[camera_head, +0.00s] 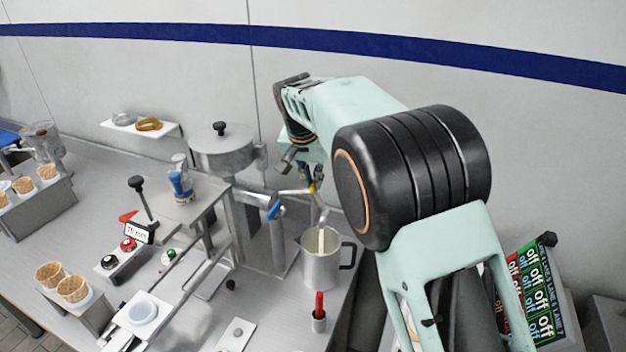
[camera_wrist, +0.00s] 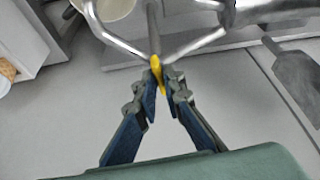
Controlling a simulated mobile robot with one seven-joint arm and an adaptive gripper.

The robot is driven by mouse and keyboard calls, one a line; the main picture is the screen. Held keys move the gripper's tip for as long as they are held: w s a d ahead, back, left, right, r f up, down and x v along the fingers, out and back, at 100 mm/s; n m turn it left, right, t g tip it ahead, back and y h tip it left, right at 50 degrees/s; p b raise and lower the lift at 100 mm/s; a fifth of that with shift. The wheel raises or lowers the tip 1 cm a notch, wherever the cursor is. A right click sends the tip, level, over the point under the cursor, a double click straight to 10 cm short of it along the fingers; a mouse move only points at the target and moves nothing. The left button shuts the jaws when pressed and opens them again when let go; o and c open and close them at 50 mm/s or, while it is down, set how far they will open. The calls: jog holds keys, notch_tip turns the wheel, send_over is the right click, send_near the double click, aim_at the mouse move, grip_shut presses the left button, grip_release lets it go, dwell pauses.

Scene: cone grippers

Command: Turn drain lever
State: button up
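A yellow-tipped lever (camera_wrist: 157,72) sits at a forked metal pipe in the wrist view. My gripper (camera_wrist: 160,80) has its two blue fingers closed in on both sides of the yellow tip. In the head view, my gripper (camera_head: 312,180) is at the pipe below the steel tank (camera_head: 222,150), with a little yellow showing; the contact is too small to make out there. A steel pitcher (camera_head: 320,268) stands under the pipe, with a pale strip in its mouth. Its rim also shows at the top of the wrist view.
A blue handle (camera_head: 274,210) sits on the pipe just left of my gripper. A black-knobbed lever (camera_head: 136,183), red and green buttons, and cones in holders (camera_head: 72,287) are farther left. A sign panel (camera_head: 538,296) is at right. The wall is close behind.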

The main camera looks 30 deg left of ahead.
jog(key=o, duration=0.3)
jog(key=v, duration=1.2)
dwell(0.3)
